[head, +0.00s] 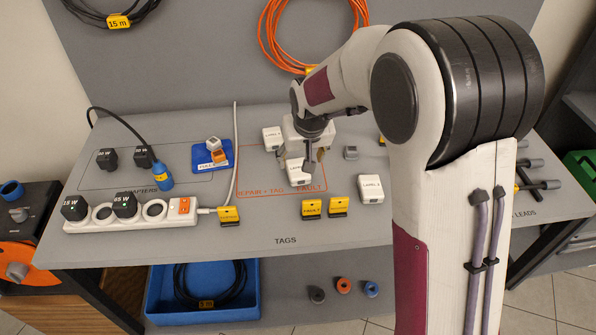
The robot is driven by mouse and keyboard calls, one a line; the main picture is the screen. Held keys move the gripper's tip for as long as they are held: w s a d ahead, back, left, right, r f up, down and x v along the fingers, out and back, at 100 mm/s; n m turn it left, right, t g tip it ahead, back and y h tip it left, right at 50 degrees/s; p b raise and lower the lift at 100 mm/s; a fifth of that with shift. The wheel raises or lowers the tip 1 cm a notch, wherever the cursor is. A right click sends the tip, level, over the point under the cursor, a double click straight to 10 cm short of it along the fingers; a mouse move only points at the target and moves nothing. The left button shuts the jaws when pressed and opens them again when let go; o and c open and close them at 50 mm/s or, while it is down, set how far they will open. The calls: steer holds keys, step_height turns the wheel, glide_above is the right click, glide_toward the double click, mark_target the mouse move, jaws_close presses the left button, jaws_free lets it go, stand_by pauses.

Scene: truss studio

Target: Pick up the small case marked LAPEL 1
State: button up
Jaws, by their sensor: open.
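Three small white cases with printed labels are on the grey worktop; the print is too small for me to tell for certain which reads LAPEL 1. One case (294,173) is at the middle, directly at my gripper. Another case (371,189) lies to the right, and a third (272,137) lies behind and to the left. My gripper (307,165) is open and points down over the orange-outlined repair area. Its fingers are close to the middle case; I cannot tell whether they touch it.
A white power strip (132,215) with plugs is on the left. A small grey block (351,152) is right of my gripper. My arm hides the worktop's right part.

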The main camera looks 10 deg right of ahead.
mark_target(298, 169)
steer(key=shift+x, duration=1.25)
steer(key=shift+f, duration=0.15)
steer(key=shift+x, duration=2.45)
steer(key=shift+w+a, duration=0.1)
steer(key=shift+w, duration=0.05)
steer(key=c, duration=1.2)
